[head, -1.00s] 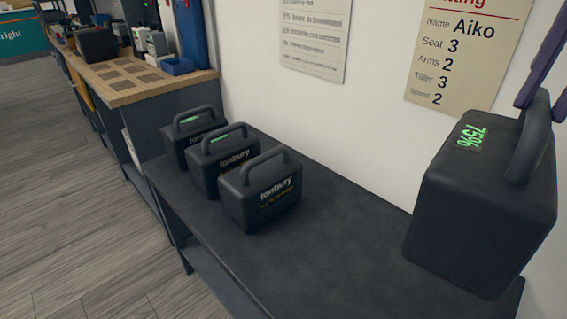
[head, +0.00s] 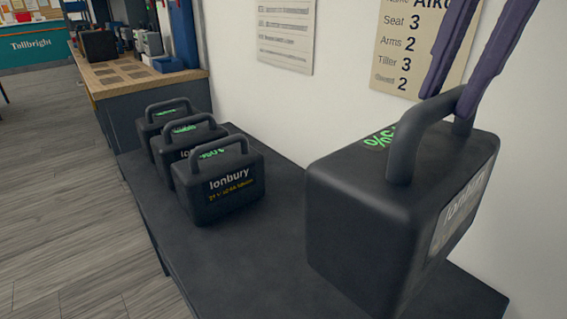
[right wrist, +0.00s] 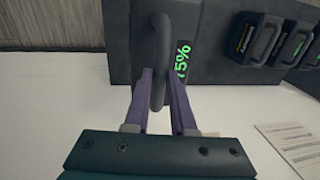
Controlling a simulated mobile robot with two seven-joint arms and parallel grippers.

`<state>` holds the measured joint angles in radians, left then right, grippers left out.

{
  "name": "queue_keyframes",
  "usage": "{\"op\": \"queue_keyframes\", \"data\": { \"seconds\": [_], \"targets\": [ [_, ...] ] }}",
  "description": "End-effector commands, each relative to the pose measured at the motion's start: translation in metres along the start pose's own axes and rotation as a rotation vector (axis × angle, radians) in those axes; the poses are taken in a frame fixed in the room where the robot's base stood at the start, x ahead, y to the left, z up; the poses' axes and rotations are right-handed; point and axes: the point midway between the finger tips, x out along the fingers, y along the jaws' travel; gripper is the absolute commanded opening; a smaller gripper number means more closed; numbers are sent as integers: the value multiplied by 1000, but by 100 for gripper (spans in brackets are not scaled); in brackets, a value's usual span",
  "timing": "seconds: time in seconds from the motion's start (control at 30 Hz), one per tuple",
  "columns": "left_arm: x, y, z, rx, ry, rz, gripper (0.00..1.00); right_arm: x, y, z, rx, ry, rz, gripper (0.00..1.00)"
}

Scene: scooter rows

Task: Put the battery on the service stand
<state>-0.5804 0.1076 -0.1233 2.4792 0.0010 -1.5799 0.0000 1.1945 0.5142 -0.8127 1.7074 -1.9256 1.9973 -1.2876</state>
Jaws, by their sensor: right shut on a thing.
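A large dark battery (head: 350,215) with an arched handle and a green readout hangs at the right of the head view. It looms close to the camera, in front of the dark bench. My right gripper (head: 450,98) has purple fingers and is shut on its handle. In the right wrist view the fingers (right wrist: 160,82) lie on either side of the handle, and the battery (right wrist: 208,50) shows a green "75%". I cannot pick out the service stand for certain. My left gripper is not in view.
Three similar batteries (head: 222,190) stand in a row on the dark bench (head: 245,265), left of the held one. The bench top between is bare. Paper notices (head: 285,35) hang on the white wall. A wood-topped workbench (head: 135,78) with bins stands behind. Open floor (head: 60,190) lies left.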

Motion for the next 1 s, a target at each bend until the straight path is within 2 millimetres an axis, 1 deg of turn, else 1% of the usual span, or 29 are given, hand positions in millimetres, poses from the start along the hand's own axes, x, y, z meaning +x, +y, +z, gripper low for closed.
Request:
{"op": "queue_keyframes", "data": {
  "seconds": [0.07,0.17,0.5,0.6,0.7,0.8,1.0],
  "targets": [
    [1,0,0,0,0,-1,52,3,-4,7,0,-1,-12,0],
    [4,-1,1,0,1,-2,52,17,-3,9,4,-3,-11,0],
    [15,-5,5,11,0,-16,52,96,10,9,6,-3,-10,0],
    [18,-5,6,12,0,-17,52,117,14,9,5,-3,-10,0],
    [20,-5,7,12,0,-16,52,135,16,8,5,-2,-12,0],
    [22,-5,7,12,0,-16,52,146,18,8,4,0,-14,0],
    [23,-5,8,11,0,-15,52,156,19,8,4,0,-16,0]
  ]
}}
